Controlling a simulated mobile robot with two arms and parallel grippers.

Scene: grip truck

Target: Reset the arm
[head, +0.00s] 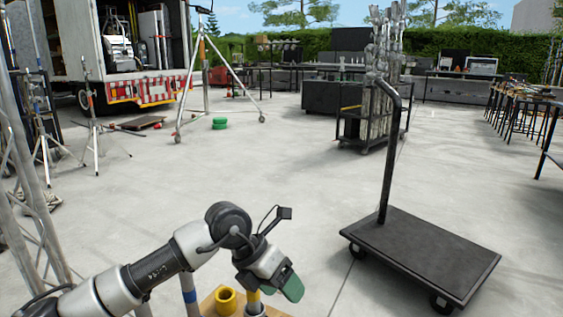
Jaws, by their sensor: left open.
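My left arm comes in from the lower left. My left gripper (272,291) is at the bottom centre, pointing down, with a green pad on one finger. It is open, and I see nothing held in it, though the space between its fingers is partly hidden. A yellow ring-shaped item (227,301) sits just left of the gripper on a wooden surface, cut off by the frame's lower edge. My right gripper is not in view.
A black platform cart (425,252) with a tall handle stands at the right. A truck (125,55) is at the back left. Light stands (92,110) and metal truss (30,225) line the left. A loaded rack (370,115) stands behind.

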